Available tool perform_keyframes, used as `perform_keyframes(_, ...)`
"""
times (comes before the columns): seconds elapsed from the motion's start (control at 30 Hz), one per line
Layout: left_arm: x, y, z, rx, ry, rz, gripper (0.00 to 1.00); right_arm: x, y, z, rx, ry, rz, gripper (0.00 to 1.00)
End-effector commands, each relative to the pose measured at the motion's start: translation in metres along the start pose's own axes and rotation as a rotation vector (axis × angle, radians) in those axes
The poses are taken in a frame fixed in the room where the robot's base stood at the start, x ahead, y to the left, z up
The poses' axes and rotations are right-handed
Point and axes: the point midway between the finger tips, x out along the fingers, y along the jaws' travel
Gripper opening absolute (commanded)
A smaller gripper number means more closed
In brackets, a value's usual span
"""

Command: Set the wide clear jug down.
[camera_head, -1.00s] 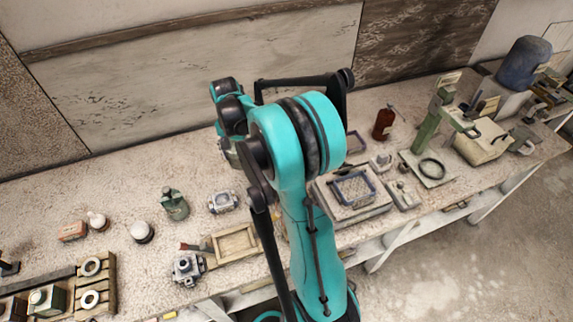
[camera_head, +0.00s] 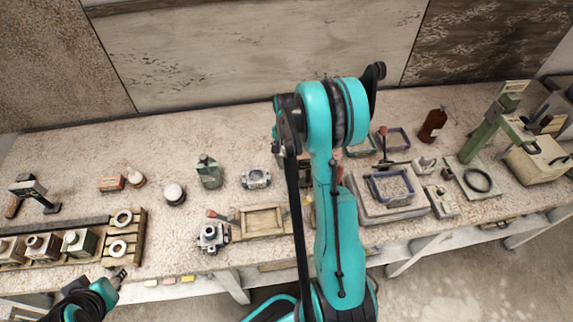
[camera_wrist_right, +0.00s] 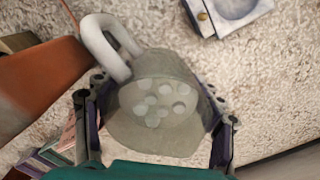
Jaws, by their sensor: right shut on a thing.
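The wide clear jug (camera_wrist_right: 150,120) is greyish and see-through, with a pale loop handle (camera_wrist_right: 105,45) at its upper left in the right wrist view. Several pale round spots show through it. My right gripper (camera_wrist_right: 156,90) is shut on the jug, one finger on each side of its body. In the head view my right arm hides both the jug and the right gripper. My left gripper (camera_head: 119,278) is at the lower left, in front of the bench edge; its jaws are too small to read.
The bench (camera_head: 100,155) has bare room at its back left. A wooden frame (camera_head: 263,220) and metal fitting (camera_head: 212,235) lie left of my right arm. A green bottle (camera_head: 209,172) stands behind them. A blue-rimmed tray (camera_head: 390,187) and brown bottle (camera_head: 432,125) are to the right.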

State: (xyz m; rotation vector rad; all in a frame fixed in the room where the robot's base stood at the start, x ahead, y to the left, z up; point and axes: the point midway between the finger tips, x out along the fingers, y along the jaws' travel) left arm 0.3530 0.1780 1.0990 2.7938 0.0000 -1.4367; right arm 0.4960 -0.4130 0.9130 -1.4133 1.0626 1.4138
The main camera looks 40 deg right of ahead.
Motion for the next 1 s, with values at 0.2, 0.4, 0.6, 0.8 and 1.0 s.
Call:
perform_keyframes(0.2, 0.007, 0.000, 0.005, 0.000, 0.000, 0.000, 0.40, 0.033, 0.000, 0.000, 0.000, 0.000, 0.000, 0.18)
perform_keyframes(0.4, 0.006, 0.000, 0.004, 0.000, 0.000, 0.000, 0.40, 0.033, 0.000, 0.000, 0.000, 0.000, 0.000, 0.18)
perform_keyframes(0.6, 0.009, 0.000, 0.007, 0.000, 0.000, 0.000, 0.40, 0.036, 0.000, 0.000, 0.000, 0.000, 0.000, 0.73)
perform_keyframes(0.8, 0.009, 0.000, 0.006, 0.000, 0.000, 0.000, 0.40, 0.035, 0.000, 0.000, 0.000, 0.000, 0.000, 0.89)
perform_keyframes(1.0, 0.008, 0.000, 0.006, 0.000, 0.000, 0.000, 0.40, 0.034, 0.000, 0.000, 0.000, 0.000, 0.000, 0.89)
